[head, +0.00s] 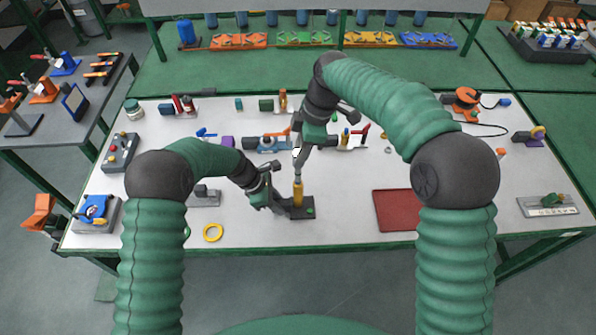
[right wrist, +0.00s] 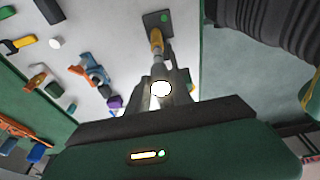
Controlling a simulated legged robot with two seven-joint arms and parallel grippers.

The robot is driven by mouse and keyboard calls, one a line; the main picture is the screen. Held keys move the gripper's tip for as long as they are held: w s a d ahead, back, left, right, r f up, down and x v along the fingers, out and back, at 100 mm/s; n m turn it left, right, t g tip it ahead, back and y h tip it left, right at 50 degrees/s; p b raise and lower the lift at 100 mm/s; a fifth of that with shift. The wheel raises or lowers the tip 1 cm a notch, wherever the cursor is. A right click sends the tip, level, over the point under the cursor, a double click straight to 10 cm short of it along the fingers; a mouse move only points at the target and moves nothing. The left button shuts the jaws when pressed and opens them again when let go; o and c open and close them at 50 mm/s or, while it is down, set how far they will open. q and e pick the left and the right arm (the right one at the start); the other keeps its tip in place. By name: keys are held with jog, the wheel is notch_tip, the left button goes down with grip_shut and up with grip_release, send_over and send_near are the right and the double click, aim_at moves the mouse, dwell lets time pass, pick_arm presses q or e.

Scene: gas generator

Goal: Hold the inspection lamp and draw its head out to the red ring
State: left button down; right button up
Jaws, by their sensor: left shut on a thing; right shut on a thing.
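The inspection lamp (head: 298,192) stands upright on a dark base plate (head: 303,212) near the front middle of the table. Its handle is orange-yellow, with a grey shaft above. My left gripper (head: 286,204) comes in low from the left and is shut on the lamp's lower part. My right gripper (head: 298,160) is above, shut on the lamp head. In the right wrist view the glowing white lamp head (right wrist: 161,88) sits between the fingers, with the handle (right wrist: 156,38) and the base plate (right wrist: 158,19) beyond. I cannot make out a red ring on the shaft.
A red mat (head: 395,210) lies to the right. A blue-grey vise-like tool (head: 268,144) and several small items stand behind. The table is clear between lamp and mat.

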aim_at(296, 152)
jog(key=shift+w+r, duration=0.1)
jog(key=shift+r, duration=1.75)
jog(key=o, duration=1.2)
jog(key=shift+f, duration=0.1)
